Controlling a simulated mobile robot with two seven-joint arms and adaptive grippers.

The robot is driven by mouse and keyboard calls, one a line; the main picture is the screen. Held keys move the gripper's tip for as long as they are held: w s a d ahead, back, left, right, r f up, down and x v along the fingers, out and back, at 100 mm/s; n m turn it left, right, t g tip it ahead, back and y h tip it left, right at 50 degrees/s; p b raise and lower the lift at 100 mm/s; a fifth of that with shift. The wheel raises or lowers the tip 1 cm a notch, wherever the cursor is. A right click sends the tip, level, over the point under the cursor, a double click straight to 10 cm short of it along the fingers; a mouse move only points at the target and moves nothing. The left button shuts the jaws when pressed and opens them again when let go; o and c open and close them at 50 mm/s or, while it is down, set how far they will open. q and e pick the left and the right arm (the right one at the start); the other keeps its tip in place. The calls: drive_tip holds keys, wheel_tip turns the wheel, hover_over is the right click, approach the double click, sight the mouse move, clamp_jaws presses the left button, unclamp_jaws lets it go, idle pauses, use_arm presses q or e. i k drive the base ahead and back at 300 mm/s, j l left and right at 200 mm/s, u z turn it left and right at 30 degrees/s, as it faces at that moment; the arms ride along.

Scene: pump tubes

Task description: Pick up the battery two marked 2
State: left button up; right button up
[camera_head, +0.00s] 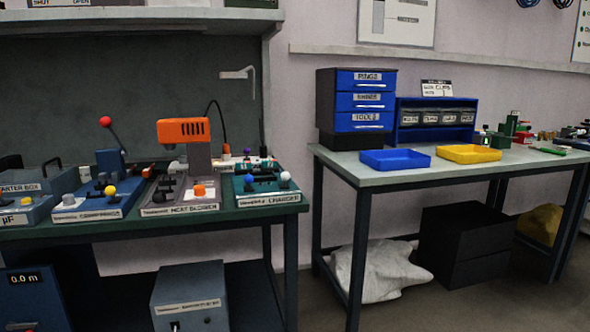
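No battery marked 2 can be picked out in the head view. The teal device labelled CHARGER (264,183) sits on the right end of the left bench, with blue and white knobs on top; no battery can be made out on it. Small red, green and dark items (513,128) stand at the back of the right bench, too small to identify. Neither of my grippers is in view.
The left bench (150,222) also carries the orange-topped heat blower (183,131) and a blue lever device (97,199). The right bench (410,175) holds a drawer cabinet (357,101), a blue tray (395,160) and a yellow tray (468,153). A white sack (375,272) and black boxes (468,245) lie below.

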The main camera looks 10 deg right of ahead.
sight(271, 164)
drive_tip(key=i+l+z, duration=0.15)
drive_tip(key=z, duration=0.35)
drive_tip(key=i+z, duration=0.25)
drive_tip(key=z, duration=0.25)
drive_tip(key=i, duration=1.7)
